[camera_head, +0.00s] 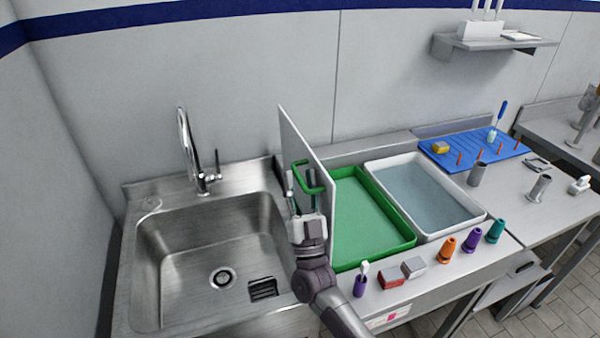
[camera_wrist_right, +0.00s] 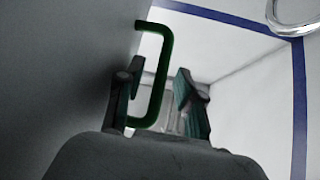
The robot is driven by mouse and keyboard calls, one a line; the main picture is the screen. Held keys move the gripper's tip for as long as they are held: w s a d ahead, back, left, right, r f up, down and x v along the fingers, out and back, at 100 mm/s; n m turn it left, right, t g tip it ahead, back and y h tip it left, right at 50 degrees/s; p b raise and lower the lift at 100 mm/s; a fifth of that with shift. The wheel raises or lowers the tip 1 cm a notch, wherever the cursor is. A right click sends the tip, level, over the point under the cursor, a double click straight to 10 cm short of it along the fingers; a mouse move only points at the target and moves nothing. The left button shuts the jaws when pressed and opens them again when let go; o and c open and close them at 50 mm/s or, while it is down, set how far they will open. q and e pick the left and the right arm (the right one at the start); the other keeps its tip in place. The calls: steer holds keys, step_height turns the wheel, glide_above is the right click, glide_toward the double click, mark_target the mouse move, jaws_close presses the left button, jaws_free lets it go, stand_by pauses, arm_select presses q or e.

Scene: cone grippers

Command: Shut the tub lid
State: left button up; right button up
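The tub lid (camera_head: 299,142) is a pale flat panel standing upright along the left side of the green tub (camera_head: 376,258), so the tub is open. A green handle (camera_head: 311,189) sticks out from the lid's left face, towards the sink. My right gripper (camera_head: 303,188) is at this handle with its fingers apart. In the right wrist view, the green handle (camera_wrist_right: 165,75) passes between the open fingers of the gripper (camera_wrist_right: 158,92), closer to the left finger. The lid (camera_wrist_right: 65,65) fills the left of that view. My left gripper is not in view.
A steel sink (camera_head: 205,255) with a tap lies left of the lid. A white tub (camera_head: 470,222) stands right of the green one.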

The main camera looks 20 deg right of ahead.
steer(key=shift+w+r, duration=0.15)
steer(key=shift+w, duration=0.05)
jaws_close()
stand_by(0.3)
steer(key=shift+d, duration=0.2)
